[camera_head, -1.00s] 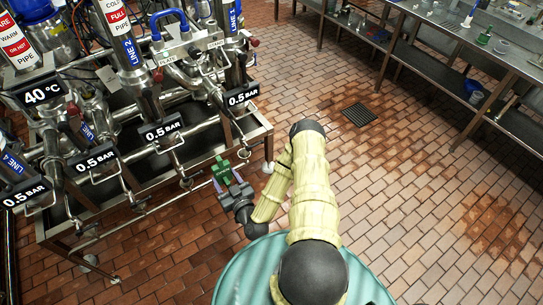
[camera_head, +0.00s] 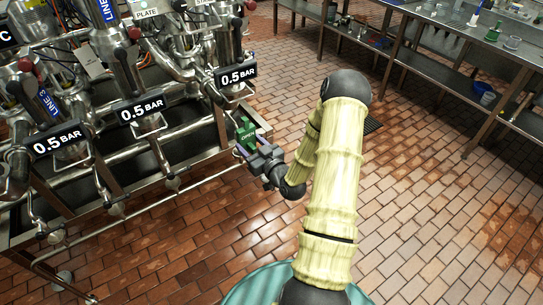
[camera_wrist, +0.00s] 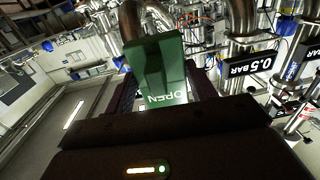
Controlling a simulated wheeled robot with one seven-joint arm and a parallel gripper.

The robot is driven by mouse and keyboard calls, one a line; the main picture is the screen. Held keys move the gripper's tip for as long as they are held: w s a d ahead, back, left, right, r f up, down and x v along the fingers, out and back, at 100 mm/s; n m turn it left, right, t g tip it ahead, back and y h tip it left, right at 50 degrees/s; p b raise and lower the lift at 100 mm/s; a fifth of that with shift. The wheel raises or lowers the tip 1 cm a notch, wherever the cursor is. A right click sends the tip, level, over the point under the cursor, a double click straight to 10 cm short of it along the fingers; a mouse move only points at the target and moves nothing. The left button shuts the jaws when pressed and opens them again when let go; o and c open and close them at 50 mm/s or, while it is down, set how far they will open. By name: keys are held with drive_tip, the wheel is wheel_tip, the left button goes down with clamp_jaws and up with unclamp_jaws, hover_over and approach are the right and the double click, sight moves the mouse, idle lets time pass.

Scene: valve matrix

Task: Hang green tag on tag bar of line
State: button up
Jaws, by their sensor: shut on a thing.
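The green tag (camera_head: 247,133), lettered OPEN, is held in my gripper (camera_head: 257,150) at the right end of the valve rack. In the wrist view the green tag (camera_wrist: 159,70) stands up between my dark fingers, and the fingers are shut on it. Steel pipes show behind it. A steel rail with hanging loops (camera_head: 150,183) runs along the front of the rack, left of my gripper. I cannot tell which part is the tag bar, or whether the tag touches anything on the rack.
Pressure signs reading 0.5 BAR (camera_head: 238,76) sit along the rack (camera_head: 60,190). A steel bench (camera_head: 455,47) with bottles and tools stands at the back right. The tiled floor (camera_head: 430,190) between is open, with a dark drain grate partly behind my arm.

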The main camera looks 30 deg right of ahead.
drive_tip(key=s+d+h+b, duration=0.1)
drive_tip(key=d+b, duration=0.5)
drive_tip(key=b, duration=0.3)
drive_tip(key=shift+s+d+f+m, duration=0.3)
drive_tip(key=shift+s+f+m, duration=0.05)
drive_tip(key=shift+f+m, duration=0.1)
drive_tip(key=shift+w, duration=0.15)
drive_tip(key=w+f, duration=0.1)
drive_tip(key=w, duration=1.4)
drive_tip(key=shift+w+a+f, duration=0.15)
drive_tip(key=shift+w+a, duration=0.1)
drive_tip(key=shift+w, duration=0.15)
idle(0.5)
drive_tip(key=o, duration=1.2)
drive_tip(key=shift+s, duration=0.1)
